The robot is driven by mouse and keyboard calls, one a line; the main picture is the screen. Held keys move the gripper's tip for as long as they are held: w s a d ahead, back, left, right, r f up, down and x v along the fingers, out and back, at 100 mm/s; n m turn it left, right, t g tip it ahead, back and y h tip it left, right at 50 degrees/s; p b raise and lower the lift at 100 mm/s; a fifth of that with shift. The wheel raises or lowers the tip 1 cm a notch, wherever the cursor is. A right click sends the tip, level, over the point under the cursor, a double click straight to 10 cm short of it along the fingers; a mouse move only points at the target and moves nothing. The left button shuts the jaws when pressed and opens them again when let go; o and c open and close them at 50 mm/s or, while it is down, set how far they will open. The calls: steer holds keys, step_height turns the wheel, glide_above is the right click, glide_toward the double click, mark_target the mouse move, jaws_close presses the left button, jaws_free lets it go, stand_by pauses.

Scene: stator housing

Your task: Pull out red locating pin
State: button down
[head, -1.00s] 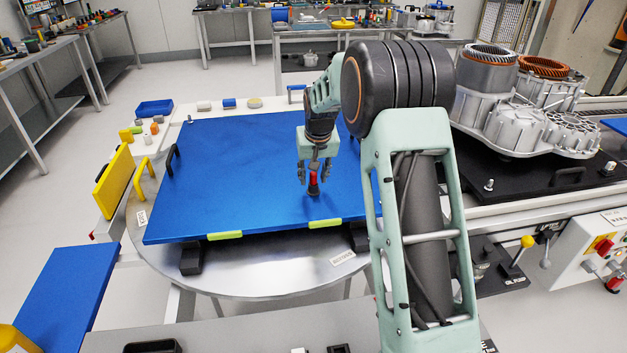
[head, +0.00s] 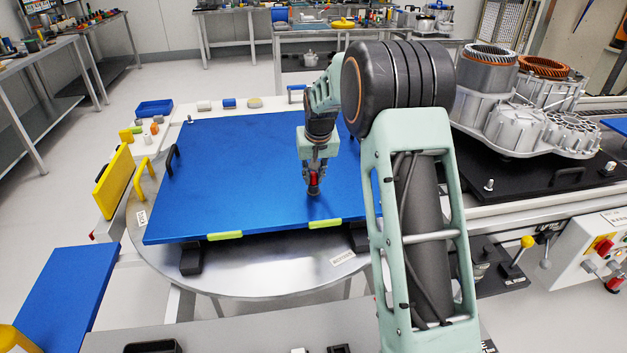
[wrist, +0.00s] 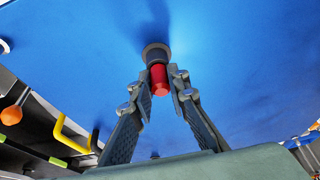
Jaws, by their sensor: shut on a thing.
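The red locating pin (head: 313,180) stands upright in a dark collar on the blue plate, near the plate's front edge. In the wrist view the red pin (wrist: 159,80) shows between my fingertips, with the grey round collar (wrist: 155,54) at its base. My gripper (head: 314,178) points down over the pin, and its fingers are closed on the red part. In the wrist view my gripper (wrist: 161,92) has a finger on each side of the pin. The collar still meets the blue plate (head: 240,180).
The blue plate lies on a round metal table (head: 270,270) and has black handles and yellow-green edge strips. A grey stator housing (head: 525,110) stands on a black plate at the right. Small blocks and a blue bin (head: 155,107) lie at the back left. The plate's left half is clear.

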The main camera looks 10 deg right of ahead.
steer(key=shift+r, duration=0.5)
steer(key=shift+r+p, duration=1.2)
steer(key=shift+r, duration=0.2)
steer(key=shift+r, duration=0.15)
steer(key=shift+r+p, duration=2.1)
steer(key=shift+r, duration=1)
